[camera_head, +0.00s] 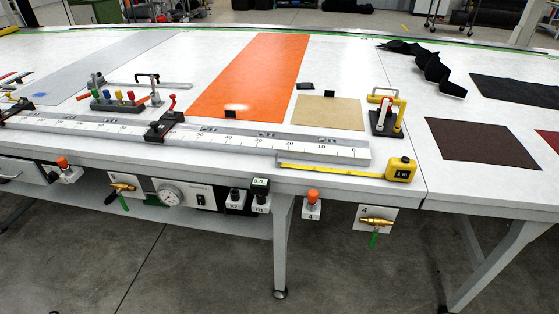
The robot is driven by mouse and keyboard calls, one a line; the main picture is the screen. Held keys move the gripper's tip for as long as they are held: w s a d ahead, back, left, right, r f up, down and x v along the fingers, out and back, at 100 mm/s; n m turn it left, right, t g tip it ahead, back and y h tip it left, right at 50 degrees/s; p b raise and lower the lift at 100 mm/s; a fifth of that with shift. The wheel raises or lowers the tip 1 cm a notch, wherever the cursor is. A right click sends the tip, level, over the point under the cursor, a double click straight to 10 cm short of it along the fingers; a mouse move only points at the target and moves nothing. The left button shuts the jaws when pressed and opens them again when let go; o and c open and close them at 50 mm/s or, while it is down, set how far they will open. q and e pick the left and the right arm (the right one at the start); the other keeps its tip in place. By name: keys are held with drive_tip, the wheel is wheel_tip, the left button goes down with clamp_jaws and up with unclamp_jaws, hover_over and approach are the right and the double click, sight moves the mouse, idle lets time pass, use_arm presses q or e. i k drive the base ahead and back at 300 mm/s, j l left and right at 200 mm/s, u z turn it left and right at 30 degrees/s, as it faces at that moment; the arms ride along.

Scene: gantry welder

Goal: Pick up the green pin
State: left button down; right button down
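A small dark rack (118,105) with several short coloured pins stands on the white table at the left, behind the long ruler. Blue, yellow and red or orange pins show in it. The pin at its left end (95,93) looks greenish, but it is too small to be sure. A grey metal part stands just behind that end of the rack. Neither of my grippers is in view.
A white ruler rail (250,144) with a black red-handled clamp (165,125) runs along the front edge. A yellow-handled toggle clamp (385,112) and yellow tape measure (400,168) are at the right. Orange fabric (260,75) lies behind. Green-levered valves hang below the front edge.

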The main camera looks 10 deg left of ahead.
sight(94, 92)
drive_tip(key=i+j+u, duration=0.35)
drive_tip(key=u, duration=0.15)
drive_tip(key=i+j+u, duration=0.25)
drive_tip(key=i+u, duration=0.55)
drive_tip(key=u, duration=0.2)
drive_tip(key=z, duration=1.65)
drive_tip(key=u, duration=1.65)
